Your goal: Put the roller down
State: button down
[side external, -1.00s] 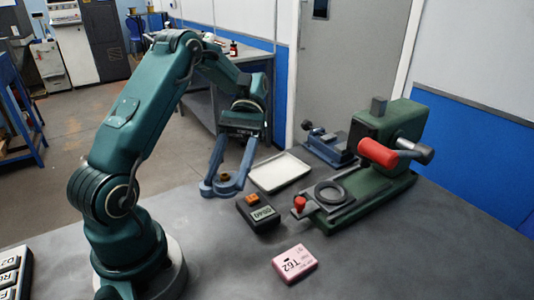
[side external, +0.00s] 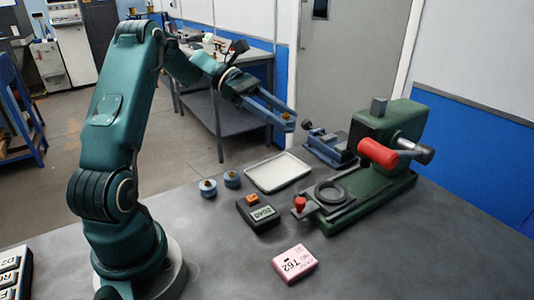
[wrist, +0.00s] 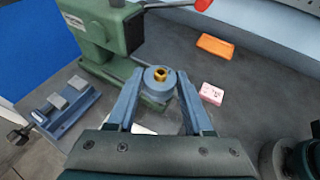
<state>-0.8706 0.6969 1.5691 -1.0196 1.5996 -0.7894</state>
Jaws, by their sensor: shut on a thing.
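My gripper (side external: 286,121) is shut on the roller, a short blue-grey cylinder with a brass centre. In the wrist view the roller (wrist: 160,77) sits between the fingertips of my gripper (wrist: 158,90), brass end towards the camera. In the side view it shows only in part at the fingertips, held well above the bench. Two similar blue-grey rollers with brass tops stand on the bench, a left one (side external: 207,188) and a right one (side external: 231,179).
A white tray (side external: 278,186) lies below my gripper. The green press (side external: 386,127) with its red handle (side external: 377,153) stands to the right. The bench's front right is clear.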

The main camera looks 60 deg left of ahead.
jog(key=shift+d+f, duration=0.1)
jog(key=shift+f, duration=0.3)
send_over(324, 192)
notch_tip(324, 192, down, 7)
jog(key=shift+d+f, duration=0.1)
jog(key=shift+f, duration=2)
jog(key=shift+f, duration=0.3)
jog(key=shift+c, duration=1.5)
grip_release()
